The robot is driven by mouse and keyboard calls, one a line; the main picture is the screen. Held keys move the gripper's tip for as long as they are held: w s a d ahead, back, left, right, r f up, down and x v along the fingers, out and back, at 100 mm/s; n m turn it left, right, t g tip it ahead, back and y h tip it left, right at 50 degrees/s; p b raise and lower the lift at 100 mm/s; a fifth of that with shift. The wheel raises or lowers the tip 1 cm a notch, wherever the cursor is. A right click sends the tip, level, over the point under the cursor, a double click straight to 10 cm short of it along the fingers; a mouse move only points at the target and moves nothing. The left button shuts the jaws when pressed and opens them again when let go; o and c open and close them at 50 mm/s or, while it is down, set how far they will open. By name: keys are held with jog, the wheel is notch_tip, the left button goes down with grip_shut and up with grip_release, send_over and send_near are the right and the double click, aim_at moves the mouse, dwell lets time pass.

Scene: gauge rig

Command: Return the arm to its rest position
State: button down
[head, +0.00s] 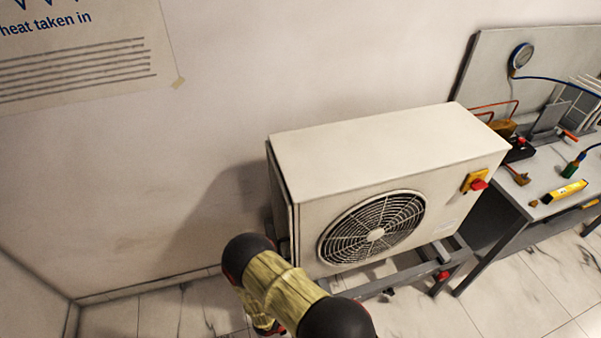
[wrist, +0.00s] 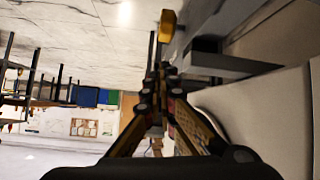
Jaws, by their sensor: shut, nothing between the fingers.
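My arm (head: 280,290), black and patterned yellow, shows at the bottom of the head view, in front of the lower left corner of a white fan unit (head: 390,140). My gripper is not visible in the head view. In the wrist view my gripper (wrist: 162,72) points up the picture, its fingers closed together at the tips with nothing seen between them. A pale surface (wrist: 270,115) lies close on the right of the fingers; I cannot tell for sure what it is.
A grey workbench (head: 540,195) with a gauge (head: 521,57), hoses and tools stands right of the unit. A red knob (head: 478,184) sits on the unit's front. A wall is behind. The wrist view is tilted, with pale floor (wrist: 80,25) at the top and furniture at left.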

jog(key=s+a+f+n+y, duration=0.2)
jog(key=a+f+n+y, duration=0.1)
jog(key=a+f+y, duration=0.3)
jog(key=s+a+r+n+g+y, duration=0.1)
jog(key=a+r+n+g+y, duration=0.2)
jog(key=a, duration=0.7)
jog(key=s+a+r+n+g+y, duration=0.1)
jog(key=a+r+n+y, duration=0.1)
jog(key=r, duration=0.9)
jog(key=s+a+r+n+g+y, duration=0.1)
jog(key=a+r+n, duration=0.15)
jog(key=r, duration=0.75)
jog(key=s+d+r+t, duration=0.2)
jog(key=d+r, duration=0.8)
jog(key=r, duration=0.4)
jog(key=s+d+r+n+t+h, duration=0.1)
jog(key=s+d+r+t, duration=0.1)
jog(key=d+r, duration=0.8)
jog(key=s+d+r+t+h, duration=0.1)
jog(key=s+d+r+t, duration=0.1)
jog(key=d+r, duration=0.8)
notch_tip(320, 180, up, 9)
jog(key=shift+s+d+f+t, duration=0.15)
jog(key=shift+s+t, duration=0.15)
jog(key=shift+s, duration=0.25)
